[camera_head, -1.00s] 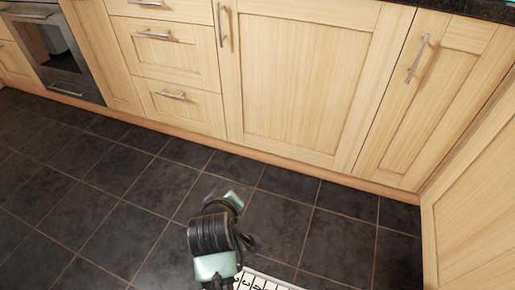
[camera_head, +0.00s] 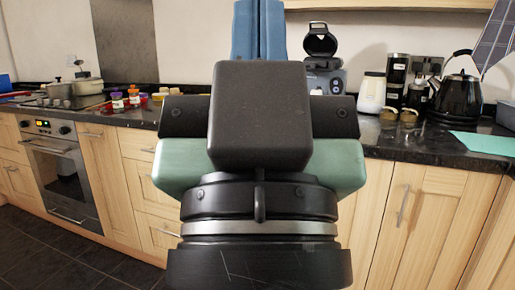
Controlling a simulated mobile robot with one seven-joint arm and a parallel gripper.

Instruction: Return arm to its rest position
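My gripper (camera_head: 258,20) fills the middle of the head view, raised close to the camera and seen from behind. Its black housing and pale green wrist parts stand upright. Two blue fingers point up at the top of the picture, side by side with no clear gap between them. Their tips run out of the frame, and I see nothing held. My wrist hides the middle of the counter and the cupboards behind it.
A dark granite counter (camera_head: 420,146) runs along the back. It carries a black kettle (camera_head: 459,96), a coffee machine (camera_head: 325,75), a cream canister (camera_head: 372,92), pots (camera_head: 88,87) and small jars (camera_head: 134,95). An oven (camera_head: 62,175) is at left. Dark floor shows at lower left.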

